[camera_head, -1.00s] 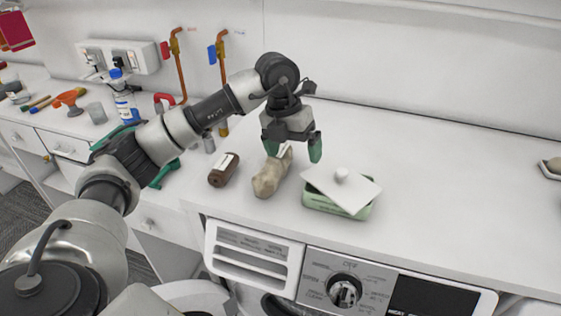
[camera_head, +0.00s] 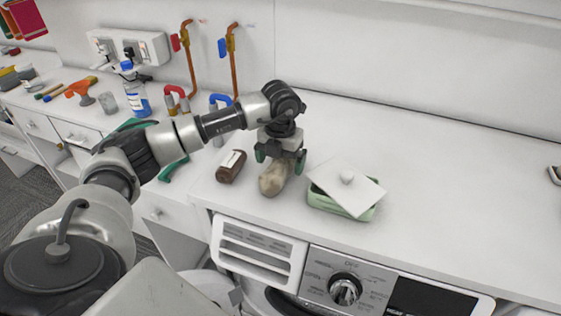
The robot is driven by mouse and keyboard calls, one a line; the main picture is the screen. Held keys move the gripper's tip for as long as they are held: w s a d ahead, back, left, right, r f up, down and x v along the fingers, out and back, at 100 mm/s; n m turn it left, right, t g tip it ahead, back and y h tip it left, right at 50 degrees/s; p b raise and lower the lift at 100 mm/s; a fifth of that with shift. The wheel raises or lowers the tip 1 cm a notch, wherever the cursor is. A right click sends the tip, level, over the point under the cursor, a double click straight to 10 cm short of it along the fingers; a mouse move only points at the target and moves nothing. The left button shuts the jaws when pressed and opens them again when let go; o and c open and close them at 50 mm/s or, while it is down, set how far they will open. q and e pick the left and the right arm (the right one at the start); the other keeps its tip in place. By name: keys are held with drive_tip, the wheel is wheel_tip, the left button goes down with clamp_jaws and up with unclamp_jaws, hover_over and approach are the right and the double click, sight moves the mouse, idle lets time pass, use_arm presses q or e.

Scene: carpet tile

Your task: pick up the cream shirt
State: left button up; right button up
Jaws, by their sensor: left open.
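A crumpled beige-cream bundle, which looks like the cream shirt (camera_head: 272,181), lies on the white counter above the washing machine. My left gripper (camera_head: 280,161) points down over its far end, with green-tipped fingers spread to either side. I cannot tell whether the fingers touch the cloth. The gripper hides part of the bundle's far end. My right gripper is not in view.
A brown bottle with a white label (camera_head: 231,166) lies close to the left of the bundle. A green box with a tilted white lid (camera_head: 345,194) stands to the right. Taps and pipes (camera_head: 232,60) are behind.

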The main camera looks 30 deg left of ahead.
use_arm(q)
drive_tip(key=shift+f, duration=0.65)
drive_tip(key=shift+r, duration=0.1)
drive_tip(key=c, duration=1.1)
